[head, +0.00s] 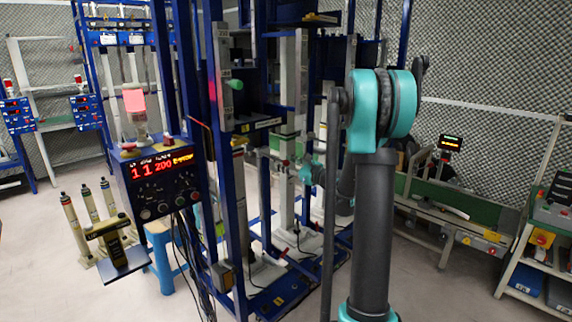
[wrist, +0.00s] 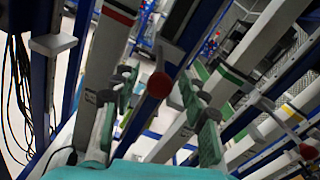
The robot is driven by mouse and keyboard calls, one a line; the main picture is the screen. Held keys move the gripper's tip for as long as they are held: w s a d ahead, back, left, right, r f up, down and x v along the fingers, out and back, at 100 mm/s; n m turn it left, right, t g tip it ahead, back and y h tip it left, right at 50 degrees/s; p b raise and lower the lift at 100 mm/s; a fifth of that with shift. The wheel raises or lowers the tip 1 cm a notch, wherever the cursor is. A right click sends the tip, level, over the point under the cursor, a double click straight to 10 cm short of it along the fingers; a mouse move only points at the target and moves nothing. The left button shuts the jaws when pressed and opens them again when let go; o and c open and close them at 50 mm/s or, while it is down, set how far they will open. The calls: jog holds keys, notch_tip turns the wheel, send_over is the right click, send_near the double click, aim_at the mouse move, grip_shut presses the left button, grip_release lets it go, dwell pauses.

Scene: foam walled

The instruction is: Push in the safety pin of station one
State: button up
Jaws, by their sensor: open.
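A red ball knob (wrist: 160,84) on a light rod shows in the wrist view, in front of a blue post and between my fingers in the picture. It looks like the safety pin's handle. My gripper (wrist: 157,112) is open, with green-padded fingers to the left and right of the knob. Nothing is held, and I cannot tell how far the knob is from the fingertips. A second red ball knob (wrist: 308,151) shows at the lower right. In the head view my gripper (head: 303,169) is small and partly hidden by my arm, beside the blue frame.
Blue and grey posts (head: 228,150) stand close around my gripper. A control box (head: 160,180) with a red display stands at the left, with a blue stool (head: 160,255) behind it. Black cables hang at the left of the wrist view. A conveyor (head: 440,205) stands at the right.

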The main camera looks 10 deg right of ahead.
jog(key=shift+w, duration=0.1)
jog(key=shift+c, duration=0.3)
grip_shut()
jog(key=shift+w+a, duration=0.1)
jog(key=shift+a, duration=0.05)
